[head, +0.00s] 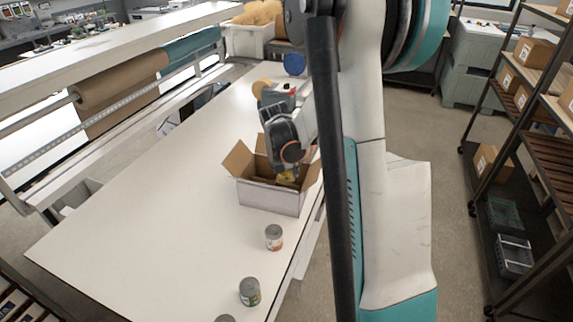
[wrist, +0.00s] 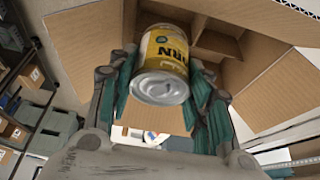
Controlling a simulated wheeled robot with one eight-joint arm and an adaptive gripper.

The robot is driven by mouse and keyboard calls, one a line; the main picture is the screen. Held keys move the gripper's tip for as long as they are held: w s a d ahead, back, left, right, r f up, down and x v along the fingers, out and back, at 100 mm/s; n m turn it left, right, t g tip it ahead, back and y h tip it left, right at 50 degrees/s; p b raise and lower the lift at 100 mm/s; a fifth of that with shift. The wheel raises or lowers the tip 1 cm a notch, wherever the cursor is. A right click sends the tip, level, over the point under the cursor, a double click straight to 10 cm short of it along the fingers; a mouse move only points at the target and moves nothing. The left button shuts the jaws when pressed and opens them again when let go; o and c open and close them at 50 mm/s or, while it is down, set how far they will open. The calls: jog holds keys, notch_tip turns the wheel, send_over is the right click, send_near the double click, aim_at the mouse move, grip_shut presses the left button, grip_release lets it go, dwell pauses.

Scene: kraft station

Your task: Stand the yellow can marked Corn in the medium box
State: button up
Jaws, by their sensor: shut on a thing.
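A yellow can with dark lettering ending in "RN" (wrist: 163,65) is held between the teal fingers of my gripper (wrist: 165,90) in the wrist view. Its silver end faces the camera. In the head view, my gripper (head: 287,170) is over the open cardboard box (head: 268,197) on the white table, and a bit of the yellow can (head: 287,177) shows at the box opening. The box has its flaps spread and inner dividers (wrist: 215,45) show beyond the can. How deep the can is in the box, and whether it touches the bottom, is hidden.
Two cans stand on the white table (head: 150,225) in front of the box: one with a pale label (head: 274,237) and one with a green label (head: 249,291). A third can top (head: 225,318) is cut off at the bottom edge. The table's left part is clear.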

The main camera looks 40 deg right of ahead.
notch_tip(320, 180, down, 9)
jog(key=b, duration=0.7)
jog(key=shift+f+b, duration=0.15)
jog(key=shift+b, duration=0.2)
jog(key=o, duration=1.2)
jog(key=shift+r+p, duration=4.85)
jog(key=shift+r, duration=3.15)
